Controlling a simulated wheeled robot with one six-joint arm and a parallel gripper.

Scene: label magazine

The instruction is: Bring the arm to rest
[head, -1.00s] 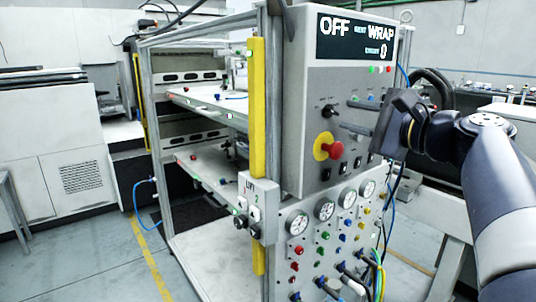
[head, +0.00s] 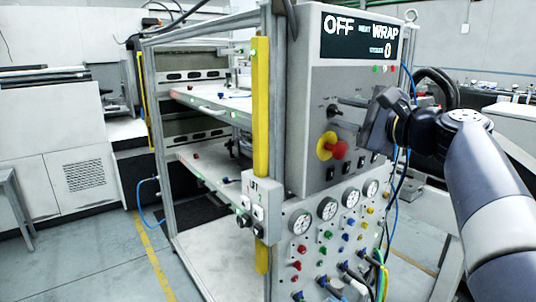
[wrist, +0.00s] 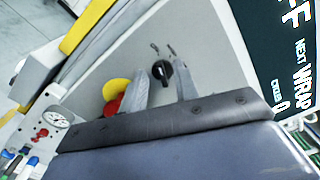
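My gripper (head: 350,114) is in front of the upper grey control panel (head: 312,90) in the head view, with the arm reaching in from the right. In the wrist view my gripper (wrist: 160,85) shows two grey fingers standing apart with nothing held. A black rotary knob (wrist: 163,71) shows between the fingertips, on the panel behind. In the head view the knob (head: 335,111) is just left of the fingers; contact cannot be made out. The display (head: 360,38) above reads OFF, NEXT WRAP and a 0.
A red mushroom button (head: 339,150) on a yellow disc sits below the knob. A yellow post (head: 261,150) and a small switch box (head: 258,203) stand left of the panel. Gauges, coloured fittings and hoses fill the lower panel. Open floor (head: 110,265) lies at the left.

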